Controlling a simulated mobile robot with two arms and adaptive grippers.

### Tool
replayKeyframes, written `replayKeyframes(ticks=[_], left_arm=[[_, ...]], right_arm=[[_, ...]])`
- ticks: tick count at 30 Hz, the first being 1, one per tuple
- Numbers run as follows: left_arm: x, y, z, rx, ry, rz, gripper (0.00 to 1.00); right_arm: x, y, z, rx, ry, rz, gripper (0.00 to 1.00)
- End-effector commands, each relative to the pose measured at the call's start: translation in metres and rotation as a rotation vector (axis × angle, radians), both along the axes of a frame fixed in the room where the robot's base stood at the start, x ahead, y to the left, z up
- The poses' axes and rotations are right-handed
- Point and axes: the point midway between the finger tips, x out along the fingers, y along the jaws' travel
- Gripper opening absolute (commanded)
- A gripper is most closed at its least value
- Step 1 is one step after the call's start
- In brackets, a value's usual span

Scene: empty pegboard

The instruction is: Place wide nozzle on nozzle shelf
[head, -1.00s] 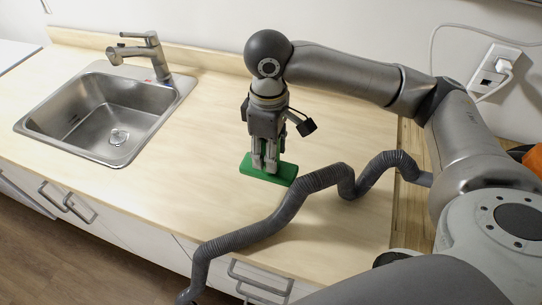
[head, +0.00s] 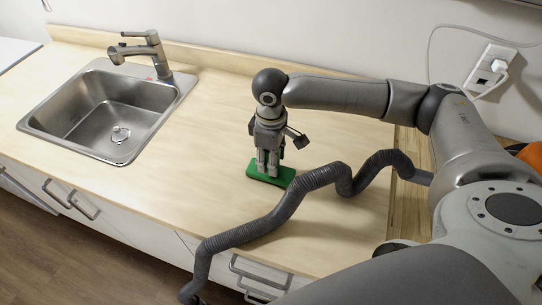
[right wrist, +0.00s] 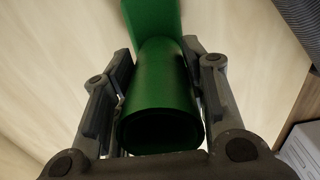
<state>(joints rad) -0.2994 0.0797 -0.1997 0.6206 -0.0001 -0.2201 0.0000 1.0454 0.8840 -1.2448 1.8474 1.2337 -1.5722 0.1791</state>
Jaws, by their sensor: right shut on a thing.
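The wide nozzle is green, with a round tube end and a flat wide head. In the head view its flat green head (head: 271,174) is at the countertop, below my right gripper (head: 267,170). In the right wrist view the nozzle's tube (right wrist: 160,95) sits between the two fingers of my right gripper (right wrist: 160,100), which is shut on it, with the open tube end toward the camera. I cannot tell whether the head touches the counter. No nozzle shelf shows in these frames. My left gripper is not in view.
A grey ribbed hose (head: 262,222) lies across the counter just in front of and right of the nozzle. A steel sink (head: 104,115) with a faucet (head: 146,52) is at the left. The wooden counter (head: 215,130) between is clear. A wall outlet (head: 489,68) is at the upper right.

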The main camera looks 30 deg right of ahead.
Motion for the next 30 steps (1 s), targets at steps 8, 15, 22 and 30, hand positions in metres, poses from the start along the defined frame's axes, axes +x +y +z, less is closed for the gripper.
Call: replayKeyframes(ticks=[8, 15, 22, 30], left_arm=[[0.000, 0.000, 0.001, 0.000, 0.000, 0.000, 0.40], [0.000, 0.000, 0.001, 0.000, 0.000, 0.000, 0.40], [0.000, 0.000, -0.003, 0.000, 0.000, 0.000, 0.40], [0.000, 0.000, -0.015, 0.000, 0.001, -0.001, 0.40]], right_arm=[[0.000, 0.000, -0.003, 0.001, -0.001, 0.000, 0.61], [0.000, 0.000, -0.002, 0.000, 0.000, 0.000, 0.62], [0.001, 0.001, 0.009, 0.003, -0.003, -0.001, 0.62], [0.002, 0.001, 0.065, 0.003, -0.006, 0.000, 0.62]])
